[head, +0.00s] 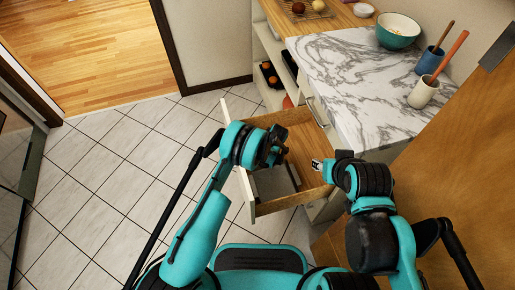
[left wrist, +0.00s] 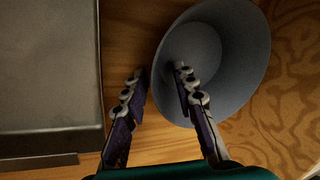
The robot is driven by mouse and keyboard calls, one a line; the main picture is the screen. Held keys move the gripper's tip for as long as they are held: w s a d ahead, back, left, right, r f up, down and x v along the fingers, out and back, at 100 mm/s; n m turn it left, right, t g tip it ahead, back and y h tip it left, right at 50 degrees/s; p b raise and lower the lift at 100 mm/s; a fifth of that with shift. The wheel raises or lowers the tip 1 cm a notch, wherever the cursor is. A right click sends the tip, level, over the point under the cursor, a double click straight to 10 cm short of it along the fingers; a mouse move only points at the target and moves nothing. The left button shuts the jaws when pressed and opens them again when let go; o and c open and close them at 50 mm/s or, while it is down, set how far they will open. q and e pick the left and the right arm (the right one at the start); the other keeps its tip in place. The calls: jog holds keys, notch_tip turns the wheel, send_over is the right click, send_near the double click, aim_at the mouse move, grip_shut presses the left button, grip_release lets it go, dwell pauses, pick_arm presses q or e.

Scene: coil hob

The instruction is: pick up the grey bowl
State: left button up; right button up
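The grey bowl (left wrist: 238,45) lies in the open wooden drawer and shows in the left wrist view, right of centre. In the head view my left arm hides it. My left gripper (left wrist: 160,72) is open above the bowl's left rim, one finger over the inside of the bowl and the other just outside it. In the head view my left gripper (head: 279,150) is over the drawer. My right gripper (head: 318,166) is at the drawer's right side, too small to read.
A grey metal box or tray (left wrist: 45,75) lies left of the bowl in the drawer (head: 290,201). The marble counter (head: 350,85) holds a green bowl (head: 398,31), a blue cup (head: 430,62) and a white cup (head: 422,95) with utensils. The tiled floor at left is clear.

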pick_arm(q)
grip_shut()
jog(key=shift+r, duration=0.1)
